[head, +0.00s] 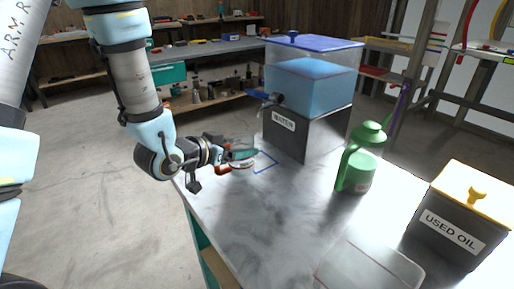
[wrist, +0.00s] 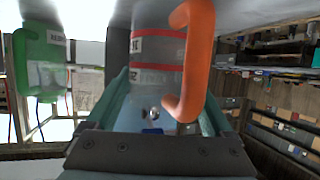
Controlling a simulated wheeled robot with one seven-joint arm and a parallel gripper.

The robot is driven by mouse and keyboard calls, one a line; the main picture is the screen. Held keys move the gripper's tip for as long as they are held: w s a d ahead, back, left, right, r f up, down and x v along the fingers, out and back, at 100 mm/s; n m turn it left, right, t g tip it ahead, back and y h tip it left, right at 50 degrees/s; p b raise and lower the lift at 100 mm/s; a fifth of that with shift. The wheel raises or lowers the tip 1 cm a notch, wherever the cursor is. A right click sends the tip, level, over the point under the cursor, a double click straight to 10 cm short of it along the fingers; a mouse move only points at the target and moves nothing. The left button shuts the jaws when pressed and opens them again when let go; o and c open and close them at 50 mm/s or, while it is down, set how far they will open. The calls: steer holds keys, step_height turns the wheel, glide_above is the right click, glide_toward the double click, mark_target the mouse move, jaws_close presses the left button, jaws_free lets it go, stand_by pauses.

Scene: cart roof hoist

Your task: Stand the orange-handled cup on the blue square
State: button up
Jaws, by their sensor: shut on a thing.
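The orange-handled cup is clear with red bands. In the wrist view the cup (wrist: 155,75) stands between my jaws, with its orange handle (wrist: 198,60) on the right. My gripper (head: 243,155) is shut on the cup. In the head view the cup (head: 241,165) is mostly hidden by my gripper; an orange bit of handle shows at its lower left. The blue square (head: 265,166) is an outline on the table, just right of the cup and partly hidden. I cannot tell whether the cup touches the table.
A water tank (head: 310,88) on a dark labelled stand (head: 306,132) rises just behind the square. A green jug (head: 358,165), a used oil box (head: 455,220) and a clear flat tray (head: 368,270) are on the right. The table's (head: 260,215) front middle is clear.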

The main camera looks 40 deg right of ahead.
steer(key=d, duration=0.4)
steer(key=shift+w+r+p, duration=0.1)
steer(key=shift+w+p, duration=0.3)
steer(key=x, duration=0.2)
steer(key=p+x, duration=0.1)
steer(key=x, duration=0.1)
steer(key=shift+r, duration=0.25)
steer(key=shift+f, duration=0.3)
steer(key=shift+f, duration=0.1)
steer(key=o, duration=1.1)
